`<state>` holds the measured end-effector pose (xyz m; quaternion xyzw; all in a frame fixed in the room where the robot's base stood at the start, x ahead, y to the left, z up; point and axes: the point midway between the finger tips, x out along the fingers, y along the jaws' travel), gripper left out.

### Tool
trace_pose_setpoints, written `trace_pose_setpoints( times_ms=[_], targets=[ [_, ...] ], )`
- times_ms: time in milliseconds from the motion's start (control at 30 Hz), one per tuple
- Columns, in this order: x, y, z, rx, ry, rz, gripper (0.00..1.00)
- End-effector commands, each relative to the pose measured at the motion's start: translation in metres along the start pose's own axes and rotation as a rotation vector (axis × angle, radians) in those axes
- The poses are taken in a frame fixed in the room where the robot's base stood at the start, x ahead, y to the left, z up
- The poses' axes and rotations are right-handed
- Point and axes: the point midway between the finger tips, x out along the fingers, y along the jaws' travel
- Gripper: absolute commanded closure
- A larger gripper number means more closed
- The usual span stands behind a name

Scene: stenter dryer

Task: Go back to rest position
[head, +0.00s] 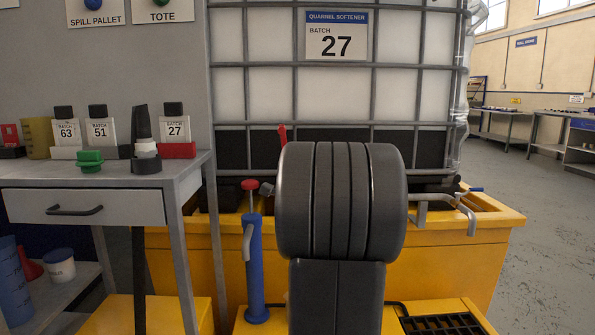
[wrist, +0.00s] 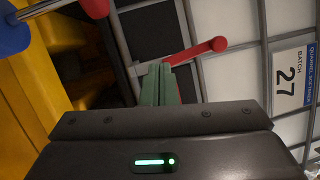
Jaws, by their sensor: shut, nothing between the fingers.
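My gripper (wrist: 160,70) shows in the wrist view as two green fingers closed together, with nothing between them. The fingers point up the picture, toward a red lever (wrist: 216,45) beside the caged tank. The lever's shaft passes close to the fingertips; I cannot tell whether they touch. In the head view, my dark arm covers the middle of the picture and hides my gripper. The tip of the red lever (head: 283,135) shows just above the arm's left edge.
The white caged tank (head: 400,90) labelled batch 27 stands over a yellow spill pallet (head: 470,262). A blue hand pump (head: 254,270) with a red top is left of my arm. A grey table (head: 60,180) holds several labelled items. Open floor (head: 545,200) lies right.

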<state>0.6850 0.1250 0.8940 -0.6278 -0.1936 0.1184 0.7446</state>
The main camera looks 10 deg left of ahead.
Motion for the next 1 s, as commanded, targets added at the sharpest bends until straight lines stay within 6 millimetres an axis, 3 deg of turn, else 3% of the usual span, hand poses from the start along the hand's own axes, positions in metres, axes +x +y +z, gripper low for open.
trace_pose_setpoints(
  times_ms=[200, 600, 767, 1000],
  targets=[
    [-0.008, 0.004, 0.014, 0.000, 0.001, 0.001, 1.00],
    [-0.007, 0.003, 0.013, 0.000, 0.001, 0.001, 1.00],
    [0.001, 0.000, -0.002, -0.001, 0.002, 0.001, 1.00],
    [0.022, -0.010, -0.043, -0.002, 0.003, 0.001, 1.00]
  ],
)
